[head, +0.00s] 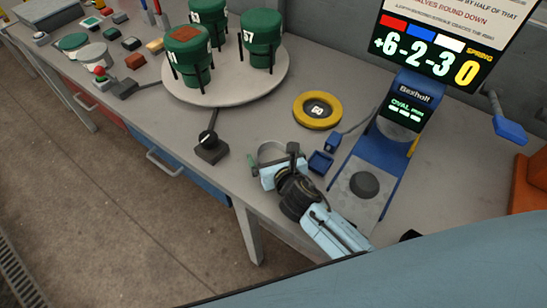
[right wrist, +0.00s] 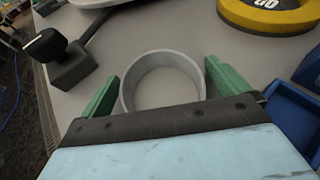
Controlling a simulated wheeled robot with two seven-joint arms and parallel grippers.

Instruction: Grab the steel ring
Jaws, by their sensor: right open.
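The steel ring (right wrist: 126,92) is a grey, hollow, open-topped cylinder standing on the bench. In the right wrist view it sits between the two green fingers of my right gripper (right wrist: 162,88), with a small gap seeming to show at the right finger. Contact at the left finger is hard to judge. In the head view the ring (head: 266,148) is partly hidden by my right gripper (head: 275,160), which is open around it. My left gripper is not in view.
A yellow ring marked 60 (head: 317,110) lies behind. A black lever box (head: 211,148) is left. A round turntable (head: 225,92) holds green containers.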

